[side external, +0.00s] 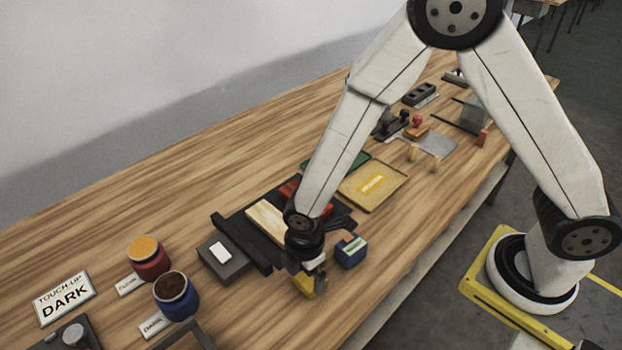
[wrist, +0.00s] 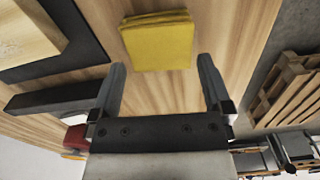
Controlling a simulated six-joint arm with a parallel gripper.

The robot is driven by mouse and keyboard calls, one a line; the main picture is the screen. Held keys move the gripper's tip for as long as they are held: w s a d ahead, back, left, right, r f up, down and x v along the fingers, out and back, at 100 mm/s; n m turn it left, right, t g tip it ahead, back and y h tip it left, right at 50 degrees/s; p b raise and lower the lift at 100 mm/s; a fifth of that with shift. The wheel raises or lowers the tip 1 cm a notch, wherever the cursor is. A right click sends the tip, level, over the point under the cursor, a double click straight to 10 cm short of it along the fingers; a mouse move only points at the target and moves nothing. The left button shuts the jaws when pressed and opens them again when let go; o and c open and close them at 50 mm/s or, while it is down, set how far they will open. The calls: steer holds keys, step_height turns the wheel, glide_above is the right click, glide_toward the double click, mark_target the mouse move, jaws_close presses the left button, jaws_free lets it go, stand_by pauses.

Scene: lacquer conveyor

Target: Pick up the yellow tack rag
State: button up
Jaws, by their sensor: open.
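The yellow tack rag (wrist: 157,40) is a folded, squarish cloth lying flat on the wooden table. In the wrist view it is at the top centre, just beyond my fingertips and roughly lined up with the gap between them. My gripper (wrist: 162,68) is open and empty, with one finger on each side of that gap. In the side view my gripper (side external: 305,272) points down near the table's front edge, and the rag (side external: 314,286) shows as a yellow patch under it, partly hidden by the gripper. The exact height between fingertips and rag is hard to tell.
A blue box (side external: 349,255) stands close to the right of my gripper. A dark rack with a pale wooden board (side external: 268,222) is behind it. A grey block (side external: 222,258), red jar (side external: 149,264) and blue jar (side external: 179,300) stand left. A tan tray (side external: 394,178) lies farther back.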

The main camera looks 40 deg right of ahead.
mark_target(306, 279)
steer(key=shift+f, duration=1.5)
steer(key=c, duration=0.9)
steer(key=shift+r, duration=0.1)
steer(key=shift+r, duration=4.9)
